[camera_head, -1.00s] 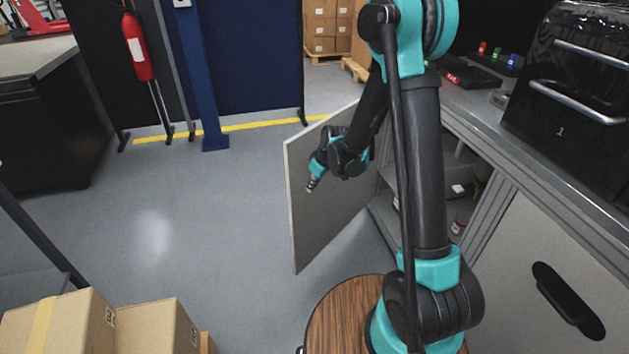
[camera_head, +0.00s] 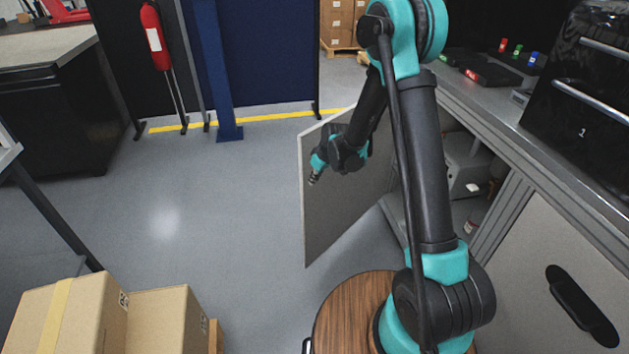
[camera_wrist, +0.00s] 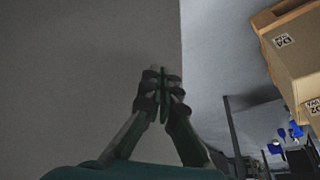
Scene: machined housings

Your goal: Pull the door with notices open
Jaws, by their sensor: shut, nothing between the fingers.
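The cabinet door (camera_head: 337,205) stands swung out from the workbench, its grey inner face toward me. No notices show on the face I see. My gripper (camera_head: 313,181) is in front of this inner face, near the door's free edge, pointing down and left. In the wrist view the shut, empty gripper (camera_wrist: 163,75) is in front of a plain grey panel (camera_wrist: 90,60), with the panel's edge just right of the fingers. I cannot tell whether the fingers touch it.
The open compartment shows a grey machine (camera_head: 466,165) inside. A closed door with a black handle (camera_head: 582,306) is at right. Cardboard boxes (camera_head: 165,320) stand at lower left. The floor (camera_head: 215,220) left of the open door is clear.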

